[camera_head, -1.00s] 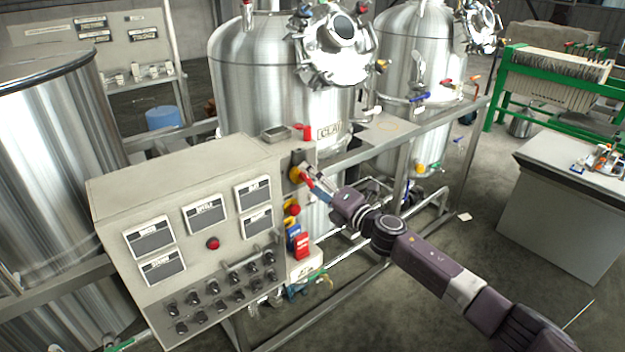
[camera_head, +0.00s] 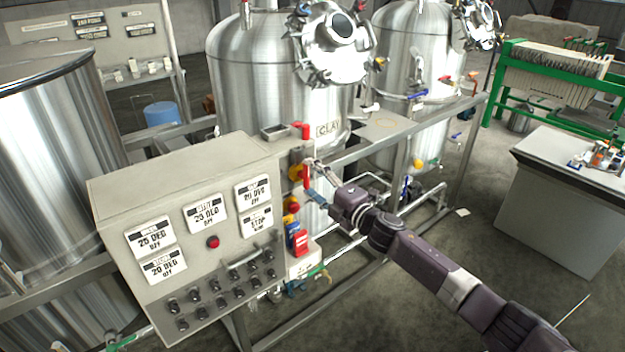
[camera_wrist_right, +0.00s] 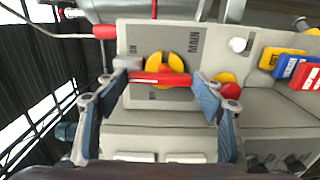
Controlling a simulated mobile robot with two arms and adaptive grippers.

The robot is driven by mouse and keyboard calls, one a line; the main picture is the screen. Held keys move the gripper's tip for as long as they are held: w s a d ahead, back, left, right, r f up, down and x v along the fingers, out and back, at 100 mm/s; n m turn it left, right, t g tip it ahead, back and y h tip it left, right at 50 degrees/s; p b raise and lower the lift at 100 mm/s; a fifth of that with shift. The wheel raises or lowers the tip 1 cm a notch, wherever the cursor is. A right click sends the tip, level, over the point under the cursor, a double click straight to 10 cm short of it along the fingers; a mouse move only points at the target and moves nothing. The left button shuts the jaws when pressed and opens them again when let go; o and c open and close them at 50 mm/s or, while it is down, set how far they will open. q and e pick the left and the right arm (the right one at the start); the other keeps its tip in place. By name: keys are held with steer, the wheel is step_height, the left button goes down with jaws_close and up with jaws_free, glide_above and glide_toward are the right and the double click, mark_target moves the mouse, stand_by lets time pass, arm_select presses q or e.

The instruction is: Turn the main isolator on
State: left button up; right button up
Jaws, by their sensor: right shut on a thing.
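The main isolator is a red bar handle (camera_wrist_right: 158,78) on a yellow disc (camera_wrist_right: 171,62), beside a MAIN label (camera_wrist_right: 195,40) with ON and OFF marks on its grey plate. In the head view its red handle (camera_head: 306,176) stands upright at the right end of the control panel (camera_head: 180,180). My right gripper (camera_wrist_right: 160,84) is shut on the handle, with one blue-padded finger at each end of it. In the head view the right gripper (camera_head: 313,180) reaches in from the right. My left gripper is not in view.
Below the isolator are a red button (camera_head: 293,204) and blue (camera_head: 293,229) and red (camera_head: 301,241) blocks. A steel tank (camera_head: 260,90) stands behind; a metal rail (camera_head: 410,130) runs above my right arm.

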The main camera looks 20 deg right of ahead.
steer(key=shift+f, duration=0.1)
steer(key=o, duration=1.2)
steer(key=shift+c, duration=0.2)
steer(key=shift+s+d, duration=0.2)
steer(key=shift+s, duration=0.25)
steer(key=v, duration=1.1)
